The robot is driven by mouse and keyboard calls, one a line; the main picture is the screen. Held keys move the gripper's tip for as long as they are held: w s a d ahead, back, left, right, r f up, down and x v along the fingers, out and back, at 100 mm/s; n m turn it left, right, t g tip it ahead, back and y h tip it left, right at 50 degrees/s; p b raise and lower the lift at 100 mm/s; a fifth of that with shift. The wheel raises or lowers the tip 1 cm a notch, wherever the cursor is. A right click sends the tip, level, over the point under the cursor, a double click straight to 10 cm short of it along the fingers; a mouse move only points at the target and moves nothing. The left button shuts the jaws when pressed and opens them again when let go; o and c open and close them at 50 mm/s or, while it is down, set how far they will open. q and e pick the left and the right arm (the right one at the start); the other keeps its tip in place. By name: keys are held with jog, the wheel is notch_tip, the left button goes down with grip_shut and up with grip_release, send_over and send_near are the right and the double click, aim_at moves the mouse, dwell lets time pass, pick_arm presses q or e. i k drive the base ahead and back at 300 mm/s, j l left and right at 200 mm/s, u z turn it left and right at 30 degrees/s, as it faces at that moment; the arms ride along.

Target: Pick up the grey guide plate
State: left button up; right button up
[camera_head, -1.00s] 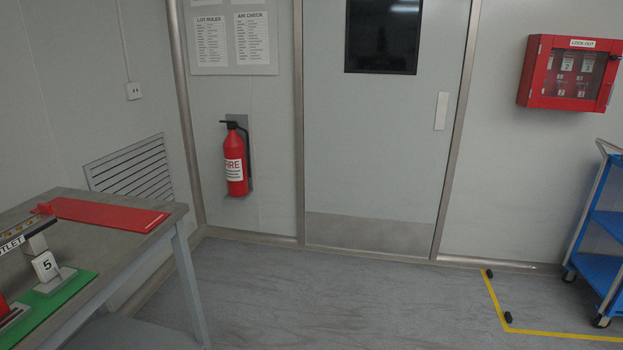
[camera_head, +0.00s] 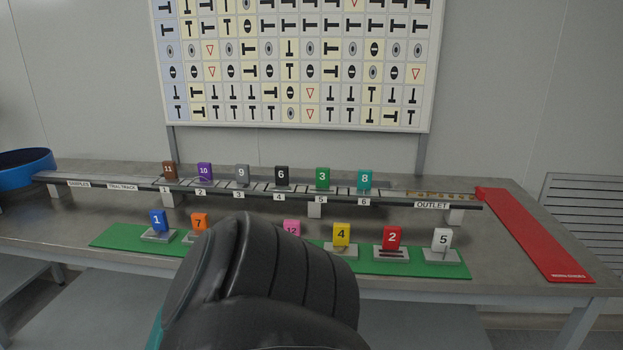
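The grey guide plate (camera_head: 242,175), marked 9, stands upright on the trial track (camera_head: 128,187) above the label 3. It is between the purple plate 10 (camera_head: 205,172) on its left and the black plate 6 (camera_head: 282,176) on its right. Its front face is in clear view; its foot is small and hard to make out. Neither of my grippers shows in the head view.
A green mat (camera_head: 120,236) in front holds several numbered plates on stands. A large dark ribbed shape (camera_head: 270,285) fills the lower middle and hides part of the mat. A blue bowl (camera_head: 25,168) is at the left, a red strip (camera_head: 535,240) at the right.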

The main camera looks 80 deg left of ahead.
aim_at(243, 183)
jog(key=u, duration=1.55)
